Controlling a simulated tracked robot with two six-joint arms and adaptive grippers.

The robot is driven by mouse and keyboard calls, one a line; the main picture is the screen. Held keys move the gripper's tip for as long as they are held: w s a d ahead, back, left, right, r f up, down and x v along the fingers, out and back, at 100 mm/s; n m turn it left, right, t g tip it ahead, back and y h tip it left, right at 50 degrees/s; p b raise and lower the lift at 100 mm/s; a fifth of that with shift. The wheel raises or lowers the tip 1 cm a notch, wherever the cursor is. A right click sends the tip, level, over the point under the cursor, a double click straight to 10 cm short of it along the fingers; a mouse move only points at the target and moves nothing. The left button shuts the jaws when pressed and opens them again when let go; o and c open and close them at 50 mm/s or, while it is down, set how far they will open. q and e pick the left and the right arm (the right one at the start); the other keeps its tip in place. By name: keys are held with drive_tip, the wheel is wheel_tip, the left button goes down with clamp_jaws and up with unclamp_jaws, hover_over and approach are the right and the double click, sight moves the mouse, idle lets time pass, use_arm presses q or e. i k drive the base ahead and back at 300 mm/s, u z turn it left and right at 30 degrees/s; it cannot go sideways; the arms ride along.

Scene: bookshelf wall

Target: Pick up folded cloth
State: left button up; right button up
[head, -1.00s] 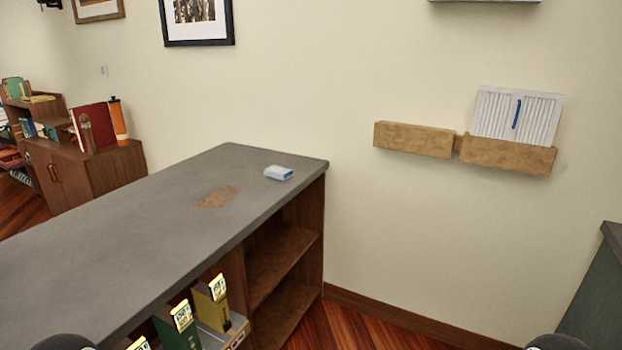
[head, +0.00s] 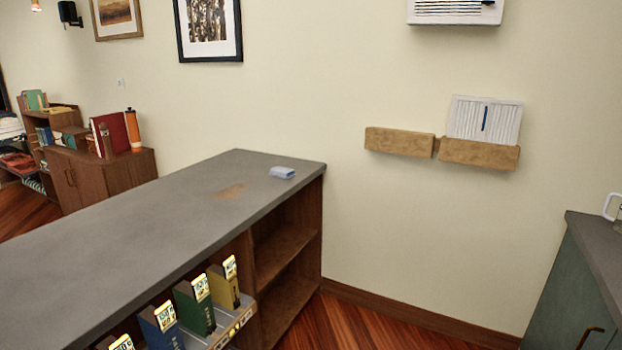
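A small light-blue folded cloth (head: 282,173) lies flat on the grey countertop (head: 150,222), near its far right corner. A brown worn patch (head: 230,192) marks the counter just left of the cloth. Neither of my grippers shows in the head view, and nothing touches the cloth.
Below the counter are open shelves (head: 287,252) and several upright binders (head: 194,305). A wooden wall ledge (head: 478,153) holds a white pleated panel (head: 485,120). A green cabinet (head: 575,285) stands at right. A low bookcase (head: 100,180) stands at back left. Wood floor shows between counter and cabinet.

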sight(282, 172)
drive_tip(key=u, duration=0.2)
drive_tip(key=i, duration=0.8)
drive_tip(key=z, duration=0.2)
drive_tip(key=k, duration=0.8)
drive_tip(key=u, duration=0.2)
drive_tip(key=i, duration=0.85)
drive_tip(key=z, duration=0.1)
